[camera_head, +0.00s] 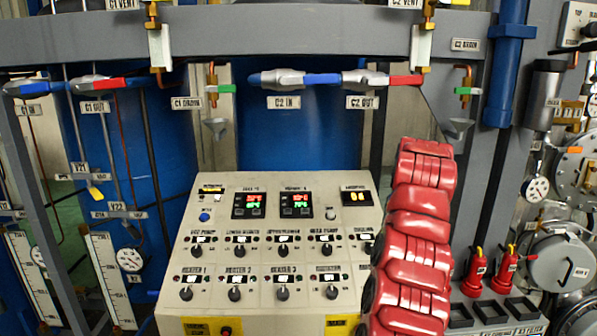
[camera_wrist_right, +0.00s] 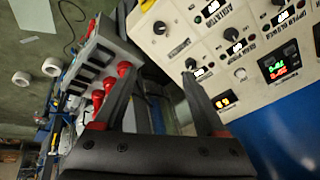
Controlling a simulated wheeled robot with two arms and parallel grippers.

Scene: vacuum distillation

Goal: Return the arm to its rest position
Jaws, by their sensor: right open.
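My right gripper (camera_wrist_right: 160,76) shows in the right wrist view with its two dark fingers spread apart and nothing between them. The beige control panel (camera_wrist_right: 180,25) is beyond the right finger in that view, and red-topped items stand beyond the left finger. In the head view my red right arm rises in front of the right edge of the control panel (camera_head: 225,262). The right gripper itself cannot be made out there. My left gripper is in neither view.
Red bottle-like items (camera_head: 504,268) stand by a black slotted rack (camera_head: 462,314) right of my arm. Pipes with red and blue valve handles (camera_head: 405,80) cross above the panel. A blue vessel (camera_head: 290,135) stands behind. White rolls (camera_wrist_right: 52,67) lie at left in the wrist view.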

